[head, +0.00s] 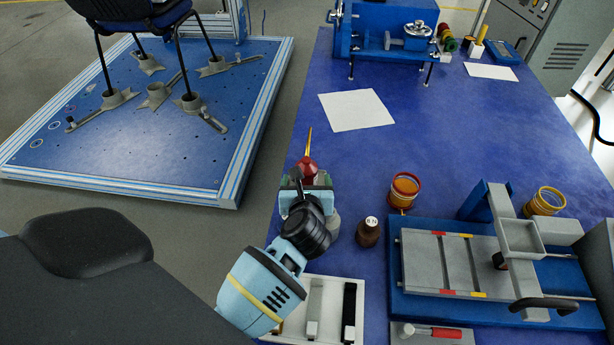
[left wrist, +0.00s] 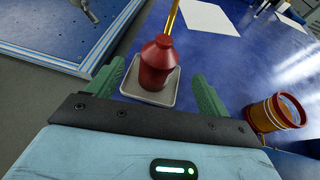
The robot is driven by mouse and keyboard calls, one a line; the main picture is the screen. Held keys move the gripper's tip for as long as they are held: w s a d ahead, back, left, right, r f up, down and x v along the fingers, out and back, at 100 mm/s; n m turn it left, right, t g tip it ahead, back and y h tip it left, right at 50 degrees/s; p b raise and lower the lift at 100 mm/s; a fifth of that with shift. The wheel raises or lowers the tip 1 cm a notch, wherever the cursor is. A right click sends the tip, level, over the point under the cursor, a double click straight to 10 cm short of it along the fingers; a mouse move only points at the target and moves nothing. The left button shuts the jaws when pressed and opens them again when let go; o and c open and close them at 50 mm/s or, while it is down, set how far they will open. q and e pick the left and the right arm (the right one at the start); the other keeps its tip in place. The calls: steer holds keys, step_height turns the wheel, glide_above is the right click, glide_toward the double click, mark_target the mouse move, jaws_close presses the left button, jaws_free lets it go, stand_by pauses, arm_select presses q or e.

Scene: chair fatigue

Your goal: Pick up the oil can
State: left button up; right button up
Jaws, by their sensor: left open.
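The oil can is red with a cone-shaped top and a long thin brass spout. In the head view the oil can (head: 307,167) stands near the left edge of the blue table, partly hidden by my left gripper (head: 305,185). In the left wrist view the oil can (left wrist: 156,62) stands on a small light tray (left wrist: 130,88). The green fingers of my left gripper (left wrist: 157,92) are open, one on each side of the can, with visible gaps. Contact with the can is not seen. My right gripper is not in view.
A brown bottle (head: 369,232) and an orange-yellow cup (head: 404,189) stand right of the gripper. A blue-and-grey fixture (head: 396,285) fills the front right. A white tray (head: 358,286) lies at the front. The table's middle is clear except for a paper sheet (head: 356,110).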

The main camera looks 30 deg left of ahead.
mark_target(306, 173)
arm_select(q)
steer(key=x, duration=0.3)
steer(key=shift+f+b, duration=0.1)
steer(key=shift+b, duration=0.25)
steer(key=shift+w+a+f, duration=0.15)
steer(key=shift+w+a, duration=0.15)
steer(key=shift+w, duration=0.15)
steer(key=b+x, duration=0.1)
steer(key=x, duration=0.3)
steer(key=shift+b, duration=0.4)
steer(key=shift+w+a+f, duration=0.15)
steer(key=shift+w+a, duration=0.05)
steer(key=shift+w, duration=0.05)
steer(key=shift+w+a, duration=0.1)
steer(key=shift+w, duration=0.05)
steer(key=c, duration=1.3)
steer(key=shift+c, duration=0.3)
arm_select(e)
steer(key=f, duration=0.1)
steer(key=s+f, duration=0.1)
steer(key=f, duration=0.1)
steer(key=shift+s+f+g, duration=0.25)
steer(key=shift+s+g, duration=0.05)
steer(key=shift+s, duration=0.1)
